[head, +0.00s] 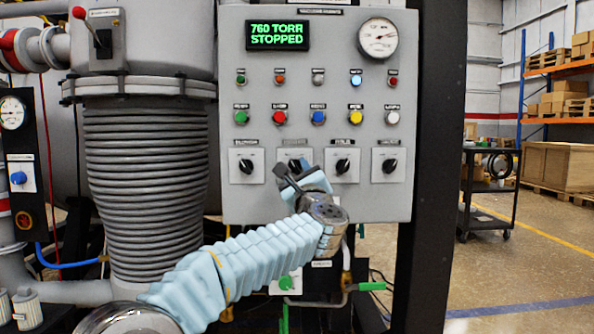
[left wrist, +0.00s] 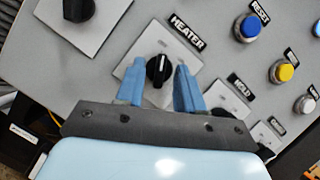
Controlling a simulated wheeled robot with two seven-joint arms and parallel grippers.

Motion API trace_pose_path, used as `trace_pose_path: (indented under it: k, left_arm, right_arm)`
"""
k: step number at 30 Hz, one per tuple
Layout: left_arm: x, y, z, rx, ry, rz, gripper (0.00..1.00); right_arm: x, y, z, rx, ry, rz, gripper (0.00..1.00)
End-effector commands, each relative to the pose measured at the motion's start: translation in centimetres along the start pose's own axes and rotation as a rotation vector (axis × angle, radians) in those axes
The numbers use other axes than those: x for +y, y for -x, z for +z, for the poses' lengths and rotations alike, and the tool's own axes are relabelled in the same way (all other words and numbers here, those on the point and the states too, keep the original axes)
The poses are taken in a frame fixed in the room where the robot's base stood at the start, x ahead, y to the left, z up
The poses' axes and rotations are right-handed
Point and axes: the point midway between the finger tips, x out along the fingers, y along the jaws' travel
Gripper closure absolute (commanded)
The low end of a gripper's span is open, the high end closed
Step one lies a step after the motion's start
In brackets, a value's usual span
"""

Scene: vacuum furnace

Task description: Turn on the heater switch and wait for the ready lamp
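The heater switch (left wrist: 158,70), a black rotary knob on a white plate under a HEATER label, is in the middle of the left wrist view. In the head view my left gripper covers this knob; part of its plate (head: 291,155) shows, second from the left in the knob row. My left gripper (left wrist: 158,84) is open, its blue fingers on either side of the knob with gaps visible. It also shows at the panel in the head view (head: 284,177). Small lamps, including a lit-looking blue one (head: 355,79), form the panel's top row; their labels are too small to identify the ready lamp.
The grey control panel (head: 325,20) has a display (head: 277,36) reading "760 TORR STOPPED", a round gauge (head: 377,38), coloured buttons and other knobs (head: 343,166) close beside the gripper. A ribbed vessel (head: 145,165) stands left. Open floor and a cart (head: 487,190) are at right.

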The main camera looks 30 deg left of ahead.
Motion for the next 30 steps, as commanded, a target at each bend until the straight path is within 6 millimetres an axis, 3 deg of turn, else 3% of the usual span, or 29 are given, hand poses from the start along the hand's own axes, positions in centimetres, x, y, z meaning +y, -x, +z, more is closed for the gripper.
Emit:
trace_pose_path:
  k: [2,10,20,30]
  left_arm:
    - [0.0,0.0,0.0,0.0,0.0,0.0,0.63]
    - [0.0,0.0,0.0,0.0,0.0,0.0,1.0]
    - [0.1,0.1,-0.1,-0.001,-0.015,-0.005,1.0]
    - [0.5,0.2,-0.3,-0.003,-0.175,-0.072,1.0]
  right_arm:
    - [0.0,0.0,0.0,0.0,0.0,0.0,1.0]
    - [0.0,0.0,0.0,0.0,0.0,0.0,1.0]
    - [0.2,-0.3,-0.1,0.002,-0.001,0.001,1.0]
    - [1.8,-2.6,-0.5,0.014,-0.01,0.011,1.0]
